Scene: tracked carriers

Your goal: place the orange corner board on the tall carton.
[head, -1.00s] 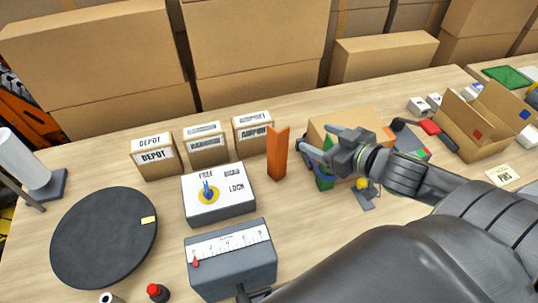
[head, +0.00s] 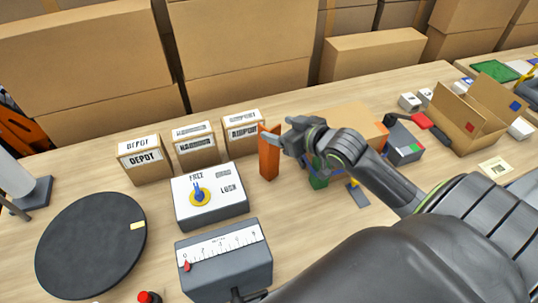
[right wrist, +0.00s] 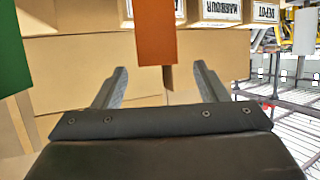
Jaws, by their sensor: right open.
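The orange corner board (head: 268,155) stands upright on the table, right of the label-bearing boxes. In the right wrist view the orange board (right wrist: 156,35) shows ahead of the fingers, roughly in line with the gap between them. My right gripper (head: 284,137) is open and empty, with its fingertips close to the board's upper right side. The right wrist view shows both fingers of the right gripper (right wrist: 160,80) spread apart. A brown carton (head: 352,118) stands behind my right forearm and is partly hidden. I cannot tell whether this is the tall carton. My left gripper is out of view.
A DEPOT box (head: 145,160) and two similar boxes stand left of the board. In front are a dial box (head: 222,208), a grey scale box (head: 230,270) and a black round disc (head: 85,250). An open carton (head: 465,125) stands at the right. Large cartons line the back.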

